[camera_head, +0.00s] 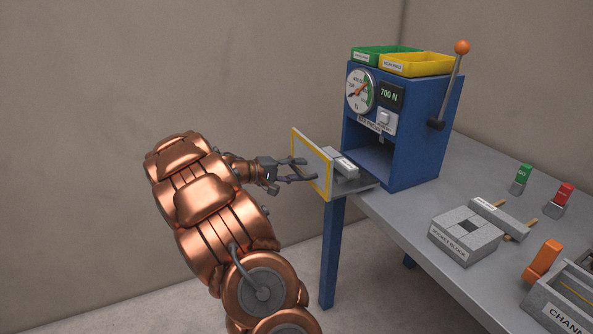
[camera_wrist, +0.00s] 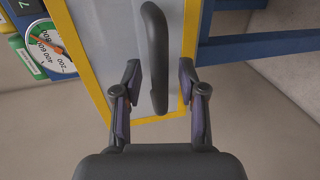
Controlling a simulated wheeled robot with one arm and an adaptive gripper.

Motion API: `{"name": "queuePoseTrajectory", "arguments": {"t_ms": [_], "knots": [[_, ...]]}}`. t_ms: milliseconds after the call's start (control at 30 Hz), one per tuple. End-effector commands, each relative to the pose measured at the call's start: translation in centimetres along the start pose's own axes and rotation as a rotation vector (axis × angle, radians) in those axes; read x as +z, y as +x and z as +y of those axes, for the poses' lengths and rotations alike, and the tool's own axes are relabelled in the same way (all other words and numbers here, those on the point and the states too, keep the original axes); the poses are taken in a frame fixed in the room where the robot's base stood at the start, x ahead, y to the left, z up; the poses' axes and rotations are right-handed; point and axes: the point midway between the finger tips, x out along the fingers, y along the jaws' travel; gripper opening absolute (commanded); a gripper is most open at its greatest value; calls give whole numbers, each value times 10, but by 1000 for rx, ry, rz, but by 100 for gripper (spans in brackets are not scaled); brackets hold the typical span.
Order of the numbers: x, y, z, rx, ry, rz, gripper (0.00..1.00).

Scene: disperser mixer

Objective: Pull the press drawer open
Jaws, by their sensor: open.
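The press drawer (camera_head: 318,168) is slid out of the blue press (camera_head: 440,137), and its grey front panel has a yellow border. In the wrist view the drawer front (camera_wrist: 108,42) carries a dark curved handle (camera_wrist: 155,55). My gripper (camera_head: 302,169) is in front of the panel, on its left side in the head view. In the wrist view my gripper (camera_wrist: 158,80) is open, with one finger on each side of the handle's lower part. Gaps show between fingers and handle. Grey blocks (camera_head: 342,164) lie in the drawer behind the panel.
The press stands on a grey table (camera_head: 390,210) and has a lever with an orange knob (camera_head: 462,47) and a gauge (camera_head: 360,92). Free floor is left of the table.

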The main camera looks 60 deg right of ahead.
Motion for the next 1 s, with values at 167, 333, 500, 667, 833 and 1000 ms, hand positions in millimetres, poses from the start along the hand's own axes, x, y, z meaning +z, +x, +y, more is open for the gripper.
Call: {"name": "queuePoseTrajectory", "arguments": {"t_ms": [167, 333, 500, 667, 833, 1000], "knots": [[-1, -17, 0, 0, 1, 4, 41], [-1, -49, 0, 1, -1, 3, 41], [-1, -81, 0, 1, 0, 5, 41], [-1, -104, 0, 0, 2, 2, 41], [-1, -117, 0, -1, 1, 3, 41], [0, -120, 0, -1, 0, 2, 41]]}}
